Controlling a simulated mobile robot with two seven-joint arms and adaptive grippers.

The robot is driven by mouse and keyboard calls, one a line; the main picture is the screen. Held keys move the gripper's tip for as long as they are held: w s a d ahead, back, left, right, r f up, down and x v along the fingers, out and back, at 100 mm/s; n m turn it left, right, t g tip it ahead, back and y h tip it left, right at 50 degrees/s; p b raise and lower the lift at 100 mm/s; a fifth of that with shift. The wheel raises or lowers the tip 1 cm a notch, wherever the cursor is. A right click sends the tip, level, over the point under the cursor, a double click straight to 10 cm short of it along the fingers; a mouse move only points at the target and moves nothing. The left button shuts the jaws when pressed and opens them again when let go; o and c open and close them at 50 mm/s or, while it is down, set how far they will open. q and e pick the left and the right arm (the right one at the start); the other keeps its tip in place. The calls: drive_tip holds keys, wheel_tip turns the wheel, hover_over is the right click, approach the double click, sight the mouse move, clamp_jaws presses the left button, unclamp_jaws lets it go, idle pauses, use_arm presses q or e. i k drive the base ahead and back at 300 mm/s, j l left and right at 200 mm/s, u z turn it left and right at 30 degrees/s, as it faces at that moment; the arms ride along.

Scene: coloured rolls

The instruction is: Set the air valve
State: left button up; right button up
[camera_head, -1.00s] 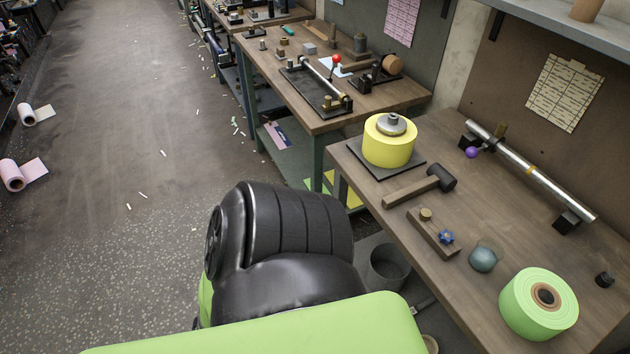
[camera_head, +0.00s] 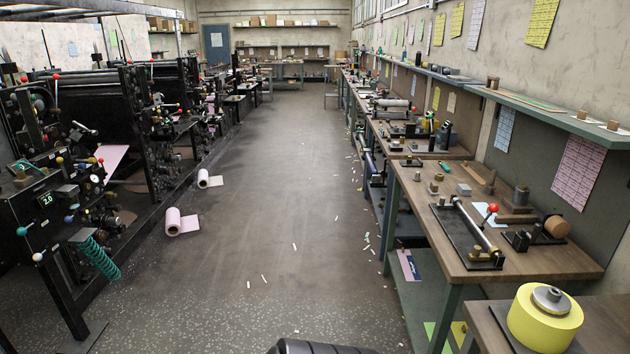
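Neither of my grippers is in view. Nothing in view can be told for sure as the air valve. At the left stands a black machine (camera_head: 82,250) with several coloured ball-ended levers and knobs. The details around the display are small and crowded.
A clear grey aisle (camera_head: 300,230) runs ahead, with small paper scraps along its right side. A pink roll (camera_head: 181,224) and a white roll (camera_head: 204,180) lie on the floor near the machines. Workbenches (camera_head: 470,262) line the right, one bearing a yellow roll (camera_head: 535,325).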

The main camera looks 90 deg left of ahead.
sight(22, 231)
drive_tip(key=u, duration=2.05)
